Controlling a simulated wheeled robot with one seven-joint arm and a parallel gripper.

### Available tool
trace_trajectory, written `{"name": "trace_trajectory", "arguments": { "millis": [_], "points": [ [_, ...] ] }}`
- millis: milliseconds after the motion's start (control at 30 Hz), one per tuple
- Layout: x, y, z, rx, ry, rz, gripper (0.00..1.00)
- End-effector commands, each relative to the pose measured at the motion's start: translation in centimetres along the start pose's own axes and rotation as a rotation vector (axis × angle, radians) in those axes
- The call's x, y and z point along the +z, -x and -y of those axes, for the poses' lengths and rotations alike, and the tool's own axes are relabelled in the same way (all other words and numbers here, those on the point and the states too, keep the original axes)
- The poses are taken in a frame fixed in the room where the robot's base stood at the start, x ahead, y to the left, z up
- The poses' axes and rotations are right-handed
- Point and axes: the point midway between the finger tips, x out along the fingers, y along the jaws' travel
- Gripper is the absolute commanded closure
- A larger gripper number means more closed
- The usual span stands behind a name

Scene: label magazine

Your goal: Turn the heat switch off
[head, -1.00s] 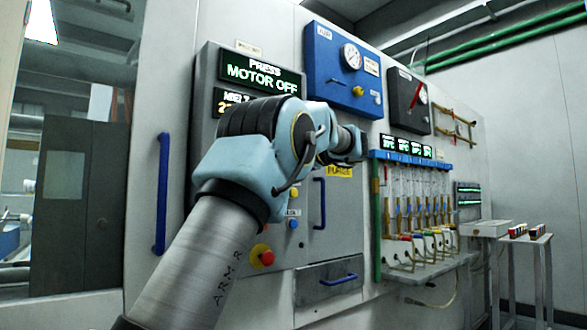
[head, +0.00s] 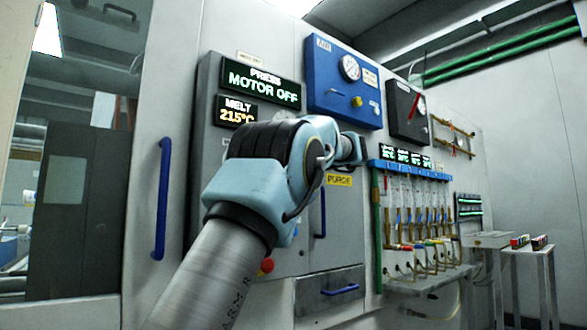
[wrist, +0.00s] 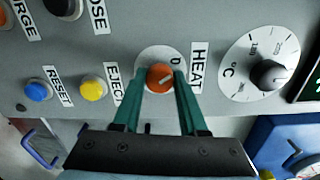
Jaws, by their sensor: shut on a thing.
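The heat switch (wrist: 159,82) is a round orange-red knob with a pale pointer line on a light round plate, beside the HEAT label (wrist: 197,68) in the wrist view. The line runs at a slant; a "0" mark shows near the knob's upper right. My gripper (wrist: 159,74) has its two green fingers on either side of the knob, shut on it. In the head view my arm hides the knob and my fingers.
A temperature dial (wrist: 268,74) sits right of the knob. A yellow EJECT button (wrist: 93,89) and blue RESET button (wrist: 37,91) are to the left. In the head view, displays read MOTOR OFF (head: 262,85) and MELT 215°C (head: 237,112). A blue gauge panel (head: 325,85) is mounted higher.

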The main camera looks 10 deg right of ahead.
Motion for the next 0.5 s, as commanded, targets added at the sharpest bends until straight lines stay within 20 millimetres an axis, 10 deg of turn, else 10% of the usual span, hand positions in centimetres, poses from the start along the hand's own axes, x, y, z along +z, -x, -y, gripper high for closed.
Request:
{"name": "trace_trajectory", "arguments": {
  "millis": [133, 167, 500],
  "points": [
    [-0.01, -0.04, -0.14, 0.002, 0.000, 0.001, 1.00],
    [-0.01, -0.04, -0.14, 0.002, -0.001, 0.001, 0.55],
    [0.00, -0.01, -0.05, 0.001, -0.001, 0.000, 0.28]
  ]
}}
